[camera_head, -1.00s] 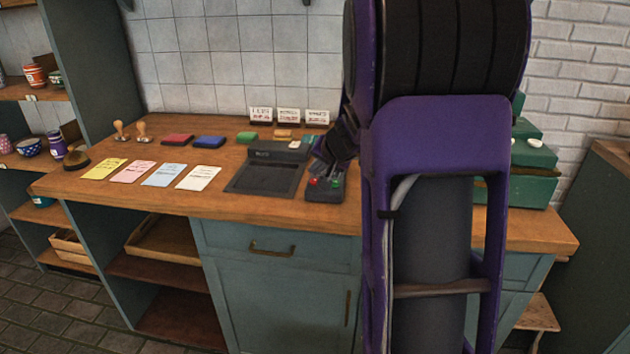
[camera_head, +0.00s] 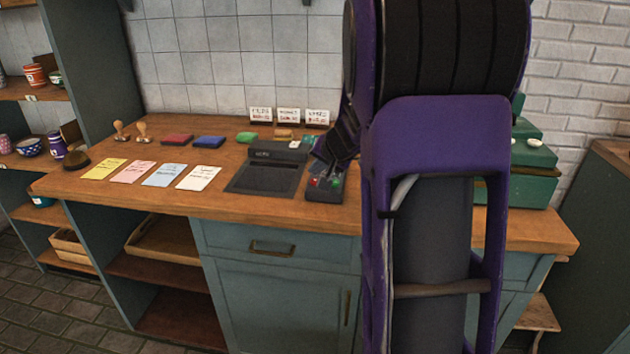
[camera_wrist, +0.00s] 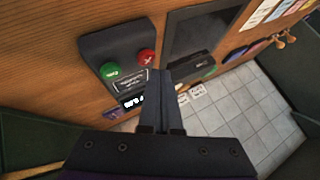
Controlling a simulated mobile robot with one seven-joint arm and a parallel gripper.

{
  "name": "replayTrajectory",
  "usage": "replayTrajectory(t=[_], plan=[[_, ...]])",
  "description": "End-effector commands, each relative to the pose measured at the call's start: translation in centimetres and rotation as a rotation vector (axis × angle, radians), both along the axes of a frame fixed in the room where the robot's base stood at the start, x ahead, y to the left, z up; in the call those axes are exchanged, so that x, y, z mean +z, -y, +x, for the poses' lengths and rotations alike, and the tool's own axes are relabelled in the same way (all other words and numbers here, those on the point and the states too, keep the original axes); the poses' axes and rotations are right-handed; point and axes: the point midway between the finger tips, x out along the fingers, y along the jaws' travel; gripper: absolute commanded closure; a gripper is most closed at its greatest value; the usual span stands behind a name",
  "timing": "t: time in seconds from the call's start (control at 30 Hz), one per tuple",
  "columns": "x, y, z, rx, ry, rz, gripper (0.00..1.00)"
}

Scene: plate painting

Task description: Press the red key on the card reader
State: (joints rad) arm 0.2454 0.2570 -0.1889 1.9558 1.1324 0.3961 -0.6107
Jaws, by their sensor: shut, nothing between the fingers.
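The card reader (camera_head: 322,193) is a dark box with a red key and a green key, on the wooden counter right of a flat black tray-like device. In the wrist view the reader (camera_wrist: 93,45) shows its red key (camera_wrist: 147,57) marked with an X and its green key (camera_wrist: 109,70). My gripper (camera_wrist: 158,74) is shut and empty. Its tips appear just beside the red key in that view; whether they touch it I cannot tell.
The black device (camera_head: 265,178) lies left of the reader. Colored paper cards (camera_head: 150,173) lie farther left, with ink pads (camera_head: 208,142) behind them. Small white signs (camera_head: 288,115) stand at the back. Green boxes (camera_head: 525,185) stand at the right.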

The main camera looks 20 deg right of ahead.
Motion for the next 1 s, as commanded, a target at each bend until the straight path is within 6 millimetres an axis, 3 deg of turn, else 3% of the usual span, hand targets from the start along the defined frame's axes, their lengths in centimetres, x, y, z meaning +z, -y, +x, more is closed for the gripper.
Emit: replayTrajectory(t=[1.0], plan=[[-0.98, 0.0, 0.0, 0.0, 0.0, 0.0, 1.0]])
